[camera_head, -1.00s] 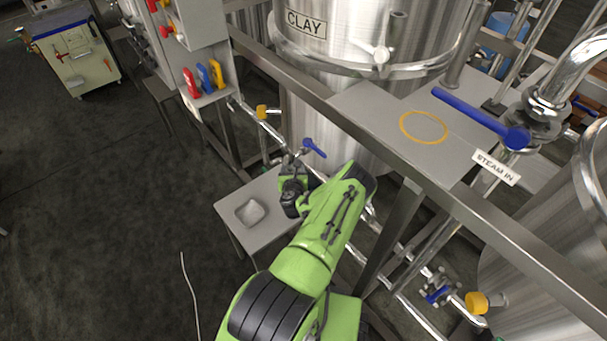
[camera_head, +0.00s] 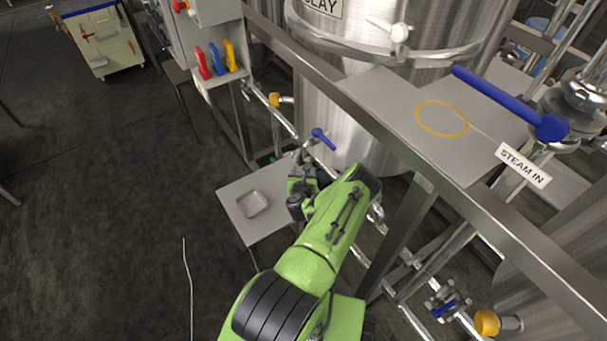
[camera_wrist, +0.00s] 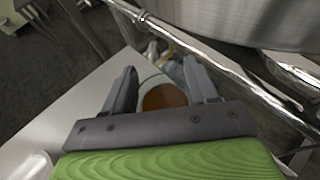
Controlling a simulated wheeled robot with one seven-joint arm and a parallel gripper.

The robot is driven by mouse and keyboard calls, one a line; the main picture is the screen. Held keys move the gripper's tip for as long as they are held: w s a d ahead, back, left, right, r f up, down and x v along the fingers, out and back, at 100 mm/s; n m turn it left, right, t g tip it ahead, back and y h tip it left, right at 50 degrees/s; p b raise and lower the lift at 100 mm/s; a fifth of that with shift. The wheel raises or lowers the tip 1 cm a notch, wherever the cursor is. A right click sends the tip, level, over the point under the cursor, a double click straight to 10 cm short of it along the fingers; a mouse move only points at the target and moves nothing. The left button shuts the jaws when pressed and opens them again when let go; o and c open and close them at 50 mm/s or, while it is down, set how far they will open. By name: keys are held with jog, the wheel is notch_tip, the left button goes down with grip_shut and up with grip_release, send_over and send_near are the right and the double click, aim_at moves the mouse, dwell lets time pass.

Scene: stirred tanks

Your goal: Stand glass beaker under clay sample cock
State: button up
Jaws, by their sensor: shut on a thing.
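The clay tank (camera_head: 345,110), with its cut-off CLAY label (camera_head: 323,5), stands at the top centre of the head view. A cock with a blue lever (camera_head: 322,139) sits low at its front, above the small grey table (camera_head: 235,190). My gripper (camera_wrist: 162,90) is shut on the glass beaker (camera_wrist: 163,97), seen from above as a round shape with a brownish inside between the fingers. In the head view my arm covers the beaker. My gripper is by the table's tank-side edge, near the cock. I cannot tell whether the beaker touches the table.
A steel rail (camera_head: 390,140) and a pipe (camera_wrist: 215,62) run close to my gripper. A grey shelf with a yellow ring (camera_head: 442,118) is to the right. Open floor lies left.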

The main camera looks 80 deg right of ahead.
jog(key=o, duration=1.2)
jog(key=shift+s+f, duration=0.1)
jog(key=shift+f, duration=0.05)
